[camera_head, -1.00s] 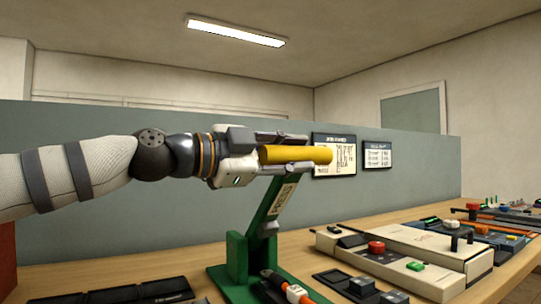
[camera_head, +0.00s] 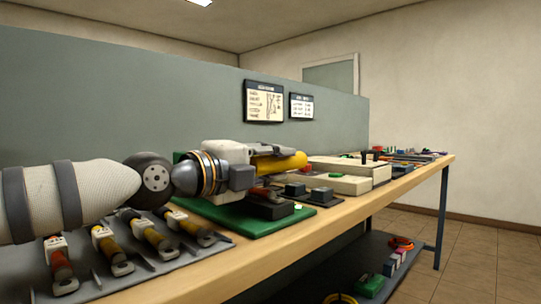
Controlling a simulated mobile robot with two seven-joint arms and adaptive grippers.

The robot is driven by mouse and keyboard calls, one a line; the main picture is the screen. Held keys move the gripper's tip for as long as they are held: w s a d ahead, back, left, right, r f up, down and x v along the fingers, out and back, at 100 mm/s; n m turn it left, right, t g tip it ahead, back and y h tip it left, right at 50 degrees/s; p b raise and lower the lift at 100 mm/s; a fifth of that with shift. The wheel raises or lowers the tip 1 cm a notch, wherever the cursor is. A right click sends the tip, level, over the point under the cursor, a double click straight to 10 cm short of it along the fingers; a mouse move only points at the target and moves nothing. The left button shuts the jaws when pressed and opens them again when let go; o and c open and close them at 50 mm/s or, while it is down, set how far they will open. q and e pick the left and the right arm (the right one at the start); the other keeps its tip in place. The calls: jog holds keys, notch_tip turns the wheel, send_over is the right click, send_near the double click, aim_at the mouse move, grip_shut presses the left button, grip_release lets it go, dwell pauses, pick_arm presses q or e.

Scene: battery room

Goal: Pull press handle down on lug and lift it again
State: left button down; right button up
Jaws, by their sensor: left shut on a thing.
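My left gripper (camera_head: 262,162) is shut on the yellow press handle (camera_head: 288,163), which lies low and points right, above the bench. The press has a green base (camera_head: 248,226) on the wooden bench. A dark block (camera_head: 270,210) sits on the base under the handle. My gripper and forearm hide most of the press frame. I cannot make out the lug or whether the handle bears on it. My right gripper is not in view.
Several tools with red and yellow handles (camera_head: 105,243) lie on a grey mat at the front left. Pale boxes (camera_head: 340,180) and small dark blocks stand right of the press. The bench's front edge (camera_head: 330,215) is clear. A lower shelf holds cables.

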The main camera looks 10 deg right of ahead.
pick_arm(q)
jog(key=shift+f+m+b, duration=0.3)
jog(key=shift+f+b, duration=0.05)
jog(key=shift+f, duration=0.6)
jog(key=c, duration=1.2)
grip_release()
jog(key=shift+c, duration=0.2)
jog(key=v, duration=1.2)
jog(key=shift+w, duration=0.1)
